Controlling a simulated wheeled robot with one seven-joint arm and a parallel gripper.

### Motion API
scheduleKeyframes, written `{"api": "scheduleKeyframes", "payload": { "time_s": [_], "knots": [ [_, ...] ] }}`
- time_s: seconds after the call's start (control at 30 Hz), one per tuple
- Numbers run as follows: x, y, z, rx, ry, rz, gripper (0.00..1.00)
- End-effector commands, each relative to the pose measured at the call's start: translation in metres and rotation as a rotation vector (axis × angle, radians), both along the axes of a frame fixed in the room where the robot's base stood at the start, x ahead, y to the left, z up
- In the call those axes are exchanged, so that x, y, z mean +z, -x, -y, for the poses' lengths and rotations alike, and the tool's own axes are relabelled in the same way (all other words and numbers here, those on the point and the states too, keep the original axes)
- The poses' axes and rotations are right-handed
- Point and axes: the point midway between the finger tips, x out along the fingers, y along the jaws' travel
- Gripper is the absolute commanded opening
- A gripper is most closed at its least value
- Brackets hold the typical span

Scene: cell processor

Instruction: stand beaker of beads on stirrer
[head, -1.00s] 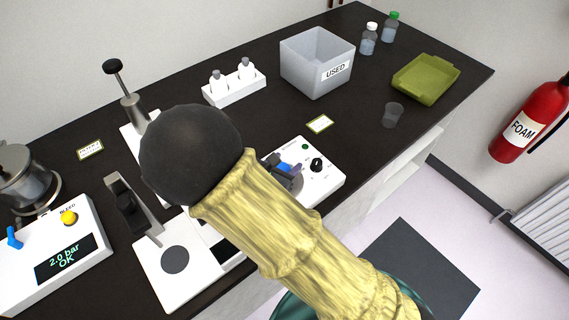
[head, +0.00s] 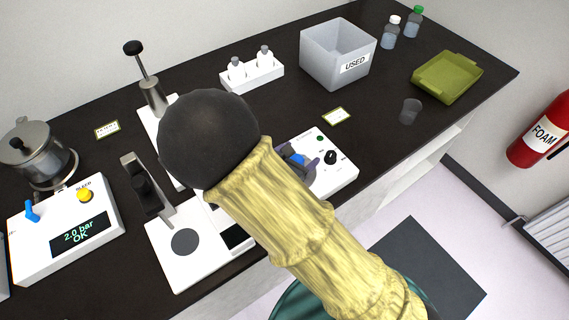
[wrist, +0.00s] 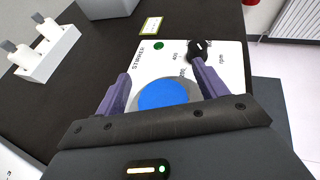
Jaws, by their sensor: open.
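The stirrer (head: 345,172) is a white box with a black knob and a green light. It also shows in the wrist view (wrist: 227,62), with a grey round plate. A round blue patch (wrist: 163,94), apparently the beads of the beaker seen from above, is over that plate. It also shows as a small blue spot in the head view (head: 297,160); the beaker's walls are not clear. My gripper (wrist: 163,82) is open, its purple fingers on either side of the blue patch, with gaps visible. In the head view my gripper (head: 300,161) is over the stirrer, partly hidden by my arm.
A grey USED bin (head: 325,62), a white bottle rack (head: 252,78) and a press (head: 152,92) stand behind. A white device with a display (head: 35,240) is at left.

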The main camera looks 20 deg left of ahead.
Motion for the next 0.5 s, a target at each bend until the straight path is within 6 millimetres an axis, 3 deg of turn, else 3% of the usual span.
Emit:
{"api": "scheduleKeyframes", "payload": {
  "time_s": [0.5],
  "knots": [
    [0.035,0.082,-0.031,0.004,-0.003,-0.001,0.72]
  ]
}}
